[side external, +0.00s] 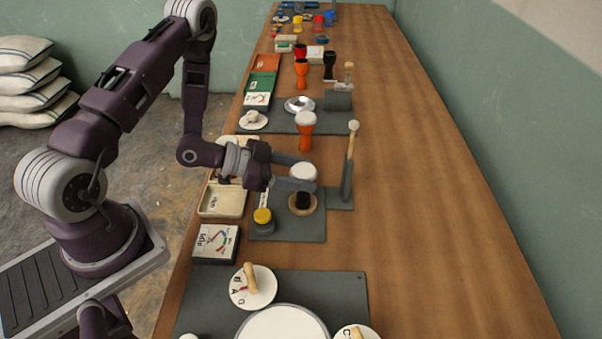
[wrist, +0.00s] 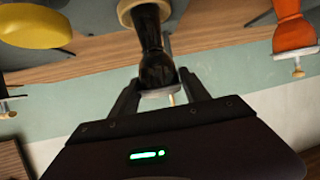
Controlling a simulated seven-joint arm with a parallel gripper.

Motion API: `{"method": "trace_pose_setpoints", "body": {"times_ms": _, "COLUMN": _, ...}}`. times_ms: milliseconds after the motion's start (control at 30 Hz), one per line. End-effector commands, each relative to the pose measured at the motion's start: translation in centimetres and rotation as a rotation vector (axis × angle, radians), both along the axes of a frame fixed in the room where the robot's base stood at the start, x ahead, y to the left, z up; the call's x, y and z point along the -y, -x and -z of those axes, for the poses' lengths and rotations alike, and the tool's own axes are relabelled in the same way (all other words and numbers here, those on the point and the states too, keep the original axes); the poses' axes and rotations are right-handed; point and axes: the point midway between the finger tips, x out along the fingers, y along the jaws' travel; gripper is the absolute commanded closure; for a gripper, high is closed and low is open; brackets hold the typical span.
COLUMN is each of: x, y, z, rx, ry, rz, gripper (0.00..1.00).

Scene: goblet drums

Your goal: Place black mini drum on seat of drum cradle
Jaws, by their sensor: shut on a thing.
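The black mini drum (side external: 303,199) has a pale round head (side external: 302,172) on top and a dark body. My gripper (side external: 304,173) is shut on it just below the head, one finger on each side. In the wrist view the drum (wrist: 154,48) lies between the fingers of my gripper (wrist: 160,78). The drum cradle's round tan seat (side external: 294,209) is directly under the drum. It shows as a pale ring (wrist: 127,10) at the drum's far end in the wrist view. Whether the drum's foot touches the seat I cannot tell.
A yellow-topped knob (side external: 262,215) stands left of the seat. A post with a wooden-tipped lever (side external: 351,150) rises at the right. An orange drum (side external: 306,135) stands behind. An open cream tray (side external: 222,200) lies at the left. The table's right side is clear.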

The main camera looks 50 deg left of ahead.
Motion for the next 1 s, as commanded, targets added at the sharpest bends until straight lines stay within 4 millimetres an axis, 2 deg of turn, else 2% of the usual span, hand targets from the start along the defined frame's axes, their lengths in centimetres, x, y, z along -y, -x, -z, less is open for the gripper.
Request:
{"method": "trace_pose_setpoints", "body": {"times_ms": 233, "x": 0.0, "y": 0.0, "z": 0.2, "rx": 0.0, "ry": 0.0, "rz": 0.0, "gripper": 0.88}}
{"method": "trace_pose_setpoints", "body": {"times_ms": 267, "x": 0.0, "y": 0.0, "z": 0.2, "rx": 0.0, "ry": 0.0, "rz": 0.0, "gripper": 0.42}}
{"method": "trace_pose_setpoints", "body": {"times_ms": 367, "x": 0.0, "y": 0.0, "z": 0.2, "rx": 0.0, "ry": 0.0, "rz": 0.0, "gripper": 0.24}}
{"method": "trace_pose_setpoints", "body": {"times_ms": 733, "x": -0.2, "y": 0.2, "z": -0.2, "rx": -0.002, "ry": -0.001, "rz": -0.001, "gripper": 0.24}}
{"method": "trace_pose_setpoints", "body": {"times_ms": 867, "x": -1.7, "y": 2.1, "z": -1.1, "rx": -0.003, "ry": 0.0, "rz": -0.006, "gripper": 0.24}}
{"method": "trace_pose_setpoints", "body": {"times_ms": 1000, "x": -3.7, "y": 4.9, "z": -2.6, "rx": -0.003, "ry": 0.0, "rz": -0.009, "gripper": 0.24}}
